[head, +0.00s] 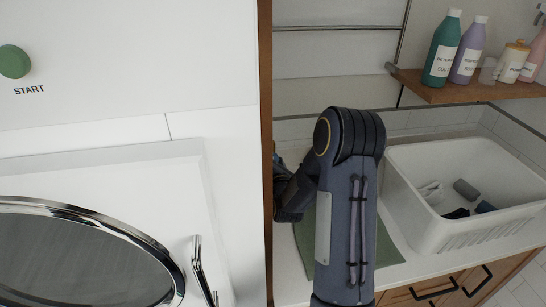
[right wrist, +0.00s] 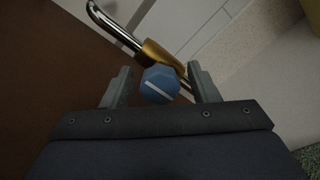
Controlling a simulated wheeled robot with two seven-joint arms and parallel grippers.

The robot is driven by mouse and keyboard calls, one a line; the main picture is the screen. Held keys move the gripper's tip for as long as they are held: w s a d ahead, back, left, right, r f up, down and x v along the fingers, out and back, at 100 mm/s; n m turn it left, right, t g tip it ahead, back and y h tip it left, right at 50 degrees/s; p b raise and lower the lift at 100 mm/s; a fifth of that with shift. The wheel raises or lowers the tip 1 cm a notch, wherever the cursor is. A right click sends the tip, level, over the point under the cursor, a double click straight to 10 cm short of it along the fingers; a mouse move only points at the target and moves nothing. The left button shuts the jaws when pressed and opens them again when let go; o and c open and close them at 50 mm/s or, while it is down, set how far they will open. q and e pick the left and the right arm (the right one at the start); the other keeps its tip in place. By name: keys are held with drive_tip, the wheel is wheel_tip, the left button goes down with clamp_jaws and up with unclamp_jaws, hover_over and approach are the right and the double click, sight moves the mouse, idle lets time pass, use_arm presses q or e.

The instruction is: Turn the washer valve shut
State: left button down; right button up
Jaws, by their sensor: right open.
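The washer valve shows in the right wrist view as a blue faceted knob (right wrist: 160,84) with a white line across its face. It sits on a brass body (right wrist: 157,54) joined to a curved chrome pipe (right wrist: 103,18). My right gripper (right wrist: 160,82) is open, with one finger on each side of the knob. I cannot tell whether the fingers touch it. In the head view my right arm reaches behind the edge of the washer cabinet, and its gripper and the valve are hidden there. My left gripper is in neither view.
A white washer front (head: 120,150) with a round door (head: 75,255) and green START button (head: 14,62) fills the left. A white basin (head: 450,225) holding small cloths stands right of my arm on the counter. A wooden shelf (head: 450,92) carries several bottles. A green mat (head: 388,250) lies under my arm.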

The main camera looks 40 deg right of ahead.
drive_tip(key=c, duration=1)
drive_tip(key=shift+o, duration=0.2)
drive_tip(key=shift+f+m+b, duration=0.2)
drive_tip(key=shift+m+b, duration=0.2)
drive_tip(key=shift+b, duration=0.4)
drive_tip(key=m+b, duration=0.8)
drive_tip(key=b, duration=0.2)
drive_tip(key=shift+f, duration=0.1)
drive_tip(key=m+b, duration=0.3)
drive_tip(key=m, duration=0.1)
drive_tip(key=shift+m+b, duration=0.4)
drive_tip(key=m+b, duration=0.2)
drive_tip(key=m, duration=0.2)
drive_tip(key=shift+r+m+b, duration=0.2)
drive_tip(key=shift+m+b, duration=0.1)
drive_tip(key=shift+b, duration=0.05)
